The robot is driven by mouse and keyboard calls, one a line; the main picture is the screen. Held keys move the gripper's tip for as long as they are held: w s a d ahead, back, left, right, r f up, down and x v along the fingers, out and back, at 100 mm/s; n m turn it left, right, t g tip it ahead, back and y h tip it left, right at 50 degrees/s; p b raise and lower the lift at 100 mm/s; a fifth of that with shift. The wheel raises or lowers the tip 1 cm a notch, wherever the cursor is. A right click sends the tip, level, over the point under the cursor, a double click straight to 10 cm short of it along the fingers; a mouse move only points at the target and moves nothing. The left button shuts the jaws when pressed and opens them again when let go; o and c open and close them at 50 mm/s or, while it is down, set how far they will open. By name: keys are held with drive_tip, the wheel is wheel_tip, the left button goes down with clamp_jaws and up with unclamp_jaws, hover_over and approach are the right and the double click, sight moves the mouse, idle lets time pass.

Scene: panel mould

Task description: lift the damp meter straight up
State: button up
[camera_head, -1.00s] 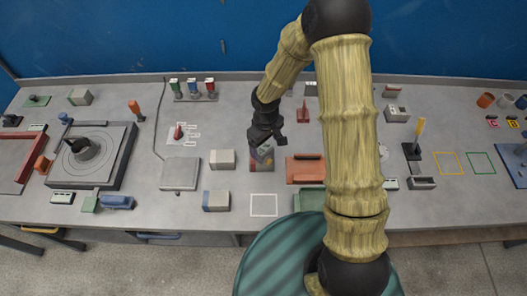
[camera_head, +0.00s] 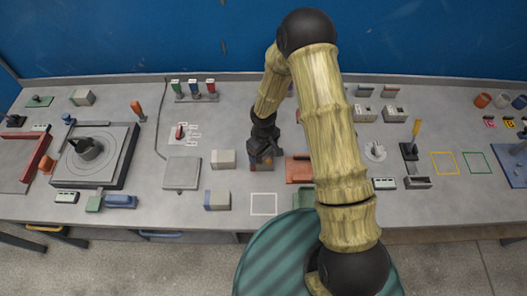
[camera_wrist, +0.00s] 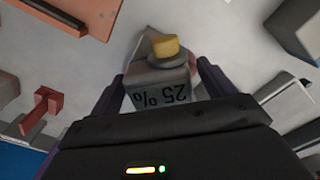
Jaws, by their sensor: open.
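The damp meter (camera_wrist: 160,96) is a small grey box marked "25 %", upside down in the wrist view, with a yellow knob on a grey disc. My gripper (camera_wrist: 160,72) is open, with one dark finger on each side of the meter. I cannot tell whether either finger touches it. In the head view my gripper (camera_head: 263,153) is low over the bench and hides most of the meter. The meter appears to stand on the bench top.
A grey block (camera_head: 222,159) stands left of my gripper, and a blue-ended block (camera_head: 217,201) stands nearer the front. An orange-red tray (camera_head: 299,169) lies close on the right. A white square outline (camera_head: 263,204) in front is empty.

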idle(0.5)
drive_tip(key=c, duration=1.4)
drive_tip(key=shift+r+b, duration=1.15)
drive_tip(key=shift+r, duration=3.9)
